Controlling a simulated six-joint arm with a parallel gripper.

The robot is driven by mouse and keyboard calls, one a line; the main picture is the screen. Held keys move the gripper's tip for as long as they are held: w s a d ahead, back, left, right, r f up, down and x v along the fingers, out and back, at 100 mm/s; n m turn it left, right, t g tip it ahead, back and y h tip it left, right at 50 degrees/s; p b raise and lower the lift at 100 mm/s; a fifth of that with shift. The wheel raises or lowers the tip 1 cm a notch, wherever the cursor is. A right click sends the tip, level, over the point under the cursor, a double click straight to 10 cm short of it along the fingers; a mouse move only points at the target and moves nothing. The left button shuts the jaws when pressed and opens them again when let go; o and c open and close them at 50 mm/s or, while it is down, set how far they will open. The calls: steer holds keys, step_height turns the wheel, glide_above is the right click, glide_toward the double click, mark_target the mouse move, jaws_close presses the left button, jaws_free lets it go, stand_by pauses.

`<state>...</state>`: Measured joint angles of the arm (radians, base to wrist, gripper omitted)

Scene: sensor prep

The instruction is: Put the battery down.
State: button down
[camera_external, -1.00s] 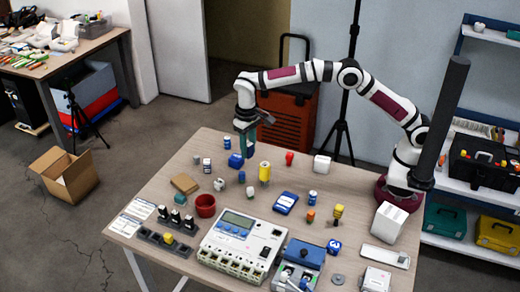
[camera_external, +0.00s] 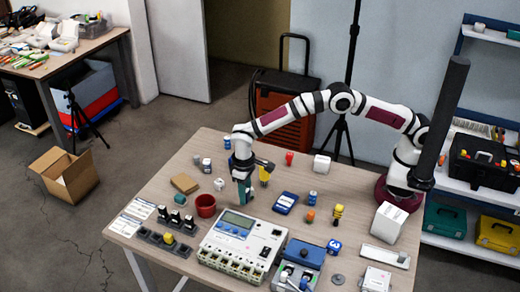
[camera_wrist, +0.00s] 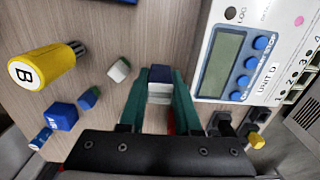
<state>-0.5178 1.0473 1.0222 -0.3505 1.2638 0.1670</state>
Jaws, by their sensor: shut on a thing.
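My gripper (camera_external: 246,198) points down over the table, left of and behind the meter unit. In the wrist view, its green fingers (camera_wrist: 160,98) are shut on a small block with a dark blue end and a white body, which I take for the battery (camera_wrist: 160,75). The external view hides most of it behind the fingers. The fingertips are low over the wood, but I cannot tell whether the battery touches the table.
The meter unit (camera_external: 240,246) with its screen is close in front. A yellow cylinder marked B (camera_wrist: 45,66) and small blue blocks (camera_wrist: 62,117) are nearby. Bare wood lies around the fingertips.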

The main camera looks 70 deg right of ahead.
mark_target(246, 211)
steer(key=shift+f, duration=2.3)
steer(key=shift+f, duration=0.1)
steer(key=c, duration=0.6)
jaws_free()
